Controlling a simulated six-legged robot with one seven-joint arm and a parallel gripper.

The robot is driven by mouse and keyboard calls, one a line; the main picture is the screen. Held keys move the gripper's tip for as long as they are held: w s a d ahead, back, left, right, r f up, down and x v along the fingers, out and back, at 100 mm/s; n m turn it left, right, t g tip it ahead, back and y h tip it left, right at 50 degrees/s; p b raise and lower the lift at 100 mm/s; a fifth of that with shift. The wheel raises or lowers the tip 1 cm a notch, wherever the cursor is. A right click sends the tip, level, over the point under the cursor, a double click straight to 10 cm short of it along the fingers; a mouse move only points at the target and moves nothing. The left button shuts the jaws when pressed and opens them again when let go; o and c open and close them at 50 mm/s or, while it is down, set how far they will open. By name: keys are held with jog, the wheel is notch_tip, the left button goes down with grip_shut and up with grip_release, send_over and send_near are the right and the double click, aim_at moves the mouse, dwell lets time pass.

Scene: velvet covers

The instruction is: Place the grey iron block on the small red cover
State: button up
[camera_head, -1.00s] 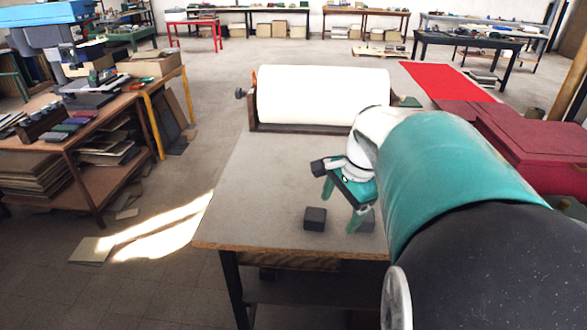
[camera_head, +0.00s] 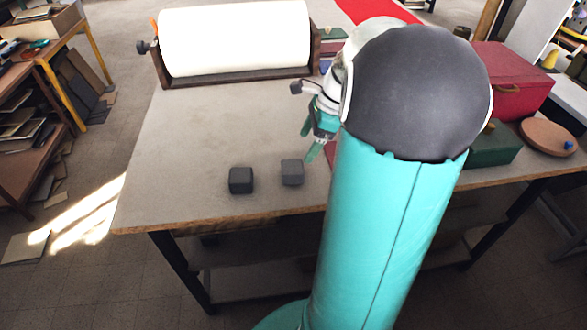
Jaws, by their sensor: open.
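Two small blocks stand apart on the near part of the table. The right one is a mid-grey block (camera_head: 292,172), and the left one is a darker, nearly black block (camera_head: 241,180). Which of them is iron I cannot tell by look alone. My gripper (camera_head: 311,139) is open and empty, beyond and slightly right of the mid-grey block, not touching either block. A sliver of dark red (camera_head: 330,160) shows beside my arm; it may be the small red cover, but my arm hides most of it.
The table (camera_head: 190,130) is bare at left and centre. A large white roll (camera_head: 235,38) in a dark frame stands at its back. To the right are a dark red chest (camera_head: 508,82), a dark green box (camera_head: 492,150) and a round brown board (camera_head: 549,136).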

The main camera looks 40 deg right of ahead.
aim_at(293, 166)
jog(key=x, duration=0.5)
jog(key=shift+a+f, duration=0.3)
jog(key=shift+a, duration=0.05)
jog(key=shift+x, duration=2.3)
jog(key=shift+w+d, duration=0.15)
jog(key=shift+w, duration=0.05)
grip_shut()
